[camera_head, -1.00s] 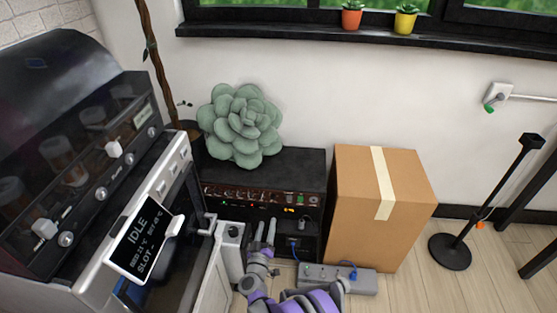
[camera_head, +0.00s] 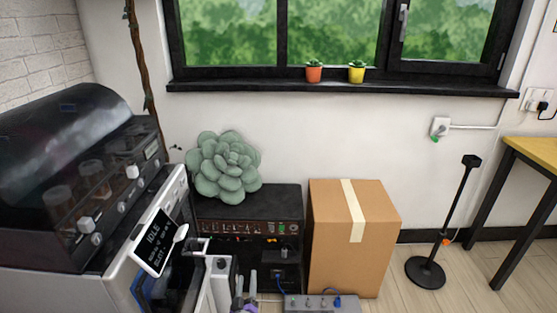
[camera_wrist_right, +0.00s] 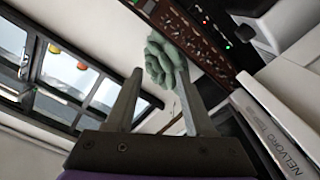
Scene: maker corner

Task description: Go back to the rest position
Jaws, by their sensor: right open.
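My right gripper (camera_head: 246,287) shows at the bottom of the head view, low in front of the black amplifier-like unit. Its two grey fingers point up and are apart. In the right wrist view the open gripper (camera_wrist_right: 155,108) has nothing between its fingers, with the green succulent (camera_wrist_right: 165,65) showing beyond them. My left gripper is not in view.
A machine with a screen (camera_head: 160,240) stands at the left. The black unit (camera_head: 250,205) carries the succulent (camera_head: 222,165). A cardboard box (camera_head: 375,245) stands right of it, a power strip (camera_head: 320,303) in front. A black stand (camera_head: 425,272) and yellow table (camera_head: 535,150) are further right.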

